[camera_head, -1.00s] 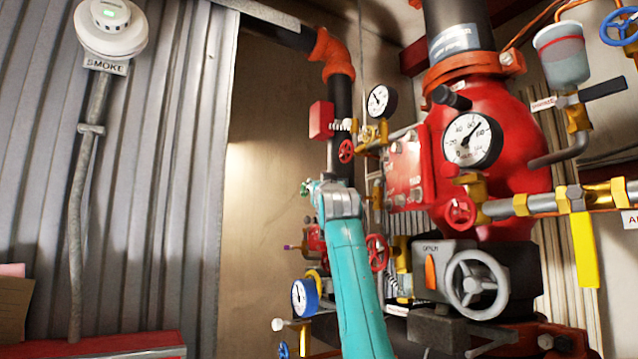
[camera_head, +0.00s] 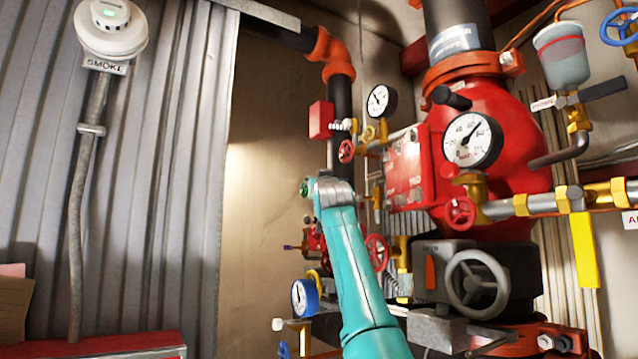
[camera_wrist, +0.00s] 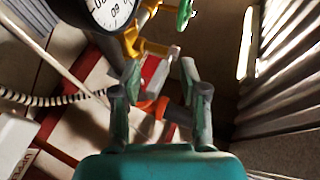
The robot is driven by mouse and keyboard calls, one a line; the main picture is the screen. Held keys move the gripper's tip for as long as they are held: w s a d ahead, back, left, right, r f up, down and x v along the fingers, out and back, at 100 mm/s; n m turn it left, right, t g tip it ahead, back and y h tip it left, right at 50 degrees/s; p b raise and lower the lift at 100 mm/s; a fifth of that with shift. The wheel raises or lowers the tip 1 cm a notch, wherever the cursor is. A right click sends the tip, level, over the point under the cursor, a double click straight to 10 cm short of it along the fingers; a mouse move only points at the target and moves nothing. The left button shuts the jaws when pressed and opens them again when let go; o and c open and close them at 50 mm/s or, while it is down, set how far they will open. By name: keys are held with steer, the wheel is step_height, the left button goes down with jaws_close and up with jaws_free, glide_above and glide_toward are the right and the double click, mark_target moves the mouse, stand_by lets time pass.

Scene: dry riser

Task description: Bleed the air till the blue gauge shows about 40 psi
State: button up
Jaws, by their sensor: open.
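The blue gauge (camera_head: 305,297) hangs at the lower left of the pipework in the head view. Its white dial is too small to read surely. In the wrist view my gripper (camera_wrist: 160,72) is open, its two fingers apart. A light grey lever-like piece (camera_wrist: 157,76) shows between the fingers, beyond them; I cannot tell whether it touches them. A brass fitting (camera_wrist: 140,42) and a green handwheel (camera_wrist: 186,14) lie above. A dark-rimmed white gauge (camera_wrist: 112,8) is cut off at the top. In the head view my teal arm hides the gripper.
A large red valve body (camera_head: 515,135) with a white gauge (camera_head: 472,139) and grey handwheel (camera_head: 478,283) stands at the right. A red handwheel (camera_head: 376,252) is close to my arm. Corrugated wall (camera_head: 160,180) is at the left, with open space before the plain wall panel.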

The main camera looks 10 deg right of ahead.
jaws_close()
steer(key=shift+r+g, duration=0.25)
steer(key=shift+g, duration=0.15)
steer(key=shift+n+g, duration=0.4)
jaws_free()
steer(key=d+v, duration=0.1)
steer(key=v, duration=1.1)
steer(key=shift+a, duration=0.45)
